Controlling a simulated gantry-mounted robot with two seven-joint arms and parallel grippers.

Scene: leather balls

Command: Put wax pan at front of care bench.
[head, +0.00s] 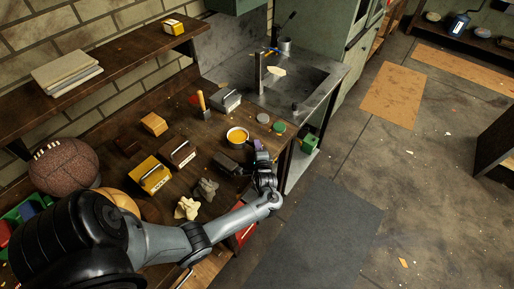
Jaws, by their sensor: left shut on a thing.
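My left gripper (258,154) is just right of the pan, over the bench's front edge. It is shut on the pan's near side, though its own body hides most of the grip. A small purple patch shows at its fingertips. I cannot tell whether the pan touches the bench. My right gripper is not in view.
A dark block (227,164), grey cloth (205,188) and pale cloth (187,208) lie left of the gripper. A grey tin (263,118) and green tin (279,127) stand behind it. Yellow and brown boxes fill the bench's left. The sink (290,85) adjoins the far end.

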